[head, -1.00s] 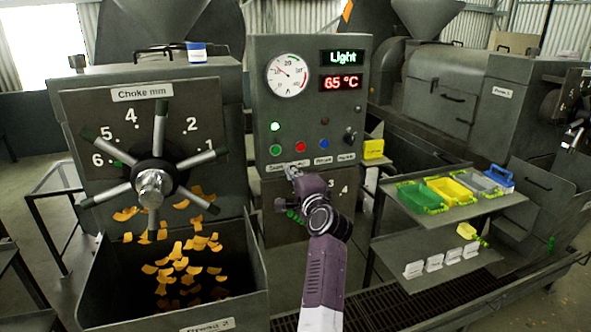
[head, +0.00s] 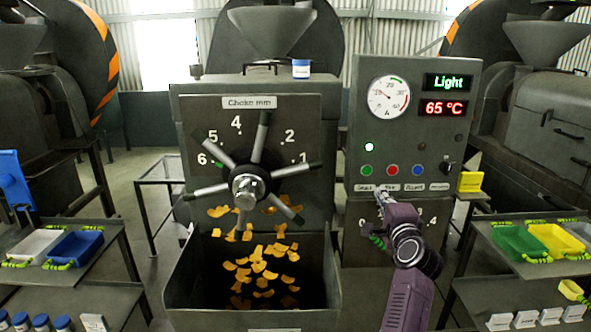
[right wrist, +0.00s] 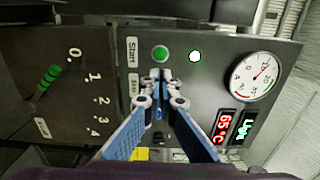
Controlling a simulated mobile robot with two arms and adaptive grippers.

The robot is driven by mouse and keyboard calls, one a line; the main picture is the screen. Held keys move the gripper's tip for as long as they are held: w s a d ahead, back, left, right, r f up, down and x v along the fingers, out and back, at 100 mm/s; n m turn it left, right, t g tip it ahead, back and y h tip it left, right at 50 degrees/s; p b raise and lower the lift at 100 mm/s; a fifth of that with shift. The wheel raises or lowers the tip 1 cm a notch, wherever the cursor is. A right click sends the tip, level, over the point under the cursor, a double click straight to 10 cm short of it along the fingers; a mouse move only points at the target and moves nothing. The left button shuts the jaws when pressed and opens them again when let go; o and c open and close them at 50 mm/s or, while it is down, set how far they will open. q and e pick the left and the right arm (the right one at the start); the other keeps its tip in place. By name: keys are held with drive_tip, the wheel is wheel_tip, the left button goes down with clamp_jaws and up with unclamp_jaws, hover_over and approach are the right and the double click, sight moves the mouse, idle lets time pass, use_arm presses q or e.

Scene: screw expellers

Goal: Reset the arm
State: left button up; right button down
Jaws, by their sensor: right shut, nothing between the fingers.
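My right gripper (head: 380,194) is shut and empty, just in front of the grey control panel (head: 408,118), below its row of buttons. In the right wrist view the closed fingertips (right wrist: 161,74) are close to the green start button (right wrist: 160,53) and cover the spot beside it. I cannot tell whether they touch the panel. The head view shows green, red and blue buttons, a lit green lamp (head: 369,147), a dial gauge (head: 388,96), a "Light" display and a 65 °C display. My left gripper is not in view.
Left of the panel, a machine carries a spoked choke wheel (head: 248,186) over an open bin (head: 180,285) of orange flakes. Shelves with trays (head: 555,238) stand at right, with more blue and white trays (head: 75,245) at left.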

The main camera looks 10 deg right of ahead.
drive_tip(key=s+a+f+n+g+y, duration=0.1)
drive_tip(key=s+a+f+n+g, duration=0.1)
drive_tip(key=s+a+f+n, duration=0.4)
drive_tip(key=s+a+f+n+g+y, duration=0.1)
drive_tip(key=s+a+f+n+g, duration=0.15)
drive_tip(key=s+f, duration=0.6)
drive_tip(key=s+a+f+n+g+y, duration=0.25)
drive_tip(key=s+f+n, duration=0.35)
drive_tip(key=f, duration=0.3)
drive_tip(key=s+a+f+n+g, duration=0.2)
drive_tip(key=s+a+f+n, duration=0.1)
drive_tip(key=s, duration=0.6)
drive_tip(key=s+a+f+n+g, duration=0.2)
drive_tip(key=s+a+f+g, duration=0.1)
drive_tip(key=s, duration=0.6)
drive_tip(key=s+a+f+n+g, duration=0.2)
drive_tip(key=s+a+f+n, duration=0.15)
drive_tip(key=s, duration=0.55)
wheel_tip(320, 180, down, 31)
drive_tip(key=s+g+b, duration=0.1)
drive_tip(key=s+b, duration=0.1)
drive_tip(key=b, duration=0.2)
drive_tip(key=s+d+f+b, duration=0.1)
drive_tip(key=s+f, duration=0.7)
drive_tip(key=s+d+f+g+b, duration=0.1)
drive_tip(key=s+d+f, duration=0.1)
drive_tip(key=s+f, duration=0.6)
drive_tip(key=shift+s+d+f+g, duration=0.2)
drive_tip(key=shift+d+f+g, duration=0.1)
drive_tip(key=shift+f, duration=0.35)
